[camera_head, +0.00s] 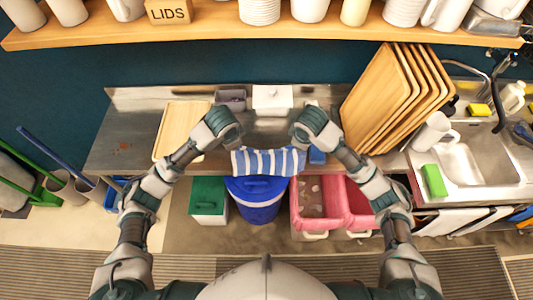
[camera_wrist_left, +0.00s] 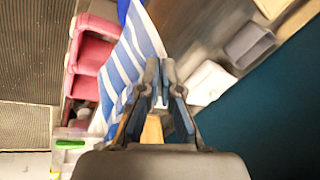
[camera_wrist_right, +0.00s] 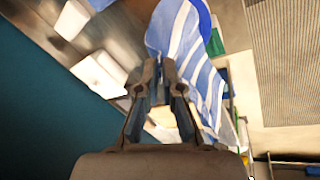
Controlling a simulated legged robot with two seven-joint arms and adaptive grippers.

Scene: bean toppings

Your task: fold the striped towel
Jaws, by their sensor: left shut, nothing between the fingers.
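The blue-and-white striped towel (camera_head: 268,162) lies at the front edge of the steel counter, between my two hands, and its front part hangs over the edge. My left gripper (camera_head: 238,142) is just above the towel's left end. In the left wrist view its fingers (camera_wrist_left: 160,68) are shut and empty, with the towel (camera_wrist_left: 128,62) beside them. My right gripper (camera_head: 298,143) is at the towel's right end. In the right wrist view its fingertips (camera_wrist_right: 161,68) are close together beside the towel (camera_wrist_right: 190,48); whether they pinch cloth is unclear.
A wooden board (camera_head: 180,128) lies left on the counter (camera_head: 125,140). A white box (camera_head: 272,97) and a grey container (camera_head: 231,98) stand behind the towel. Leaning wooden trays (camera_head: 385,100) and a sink (camera_head: 475,160) are on the right. Green, blue (camera_head: 257,205) and pink bins stand below the edge.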

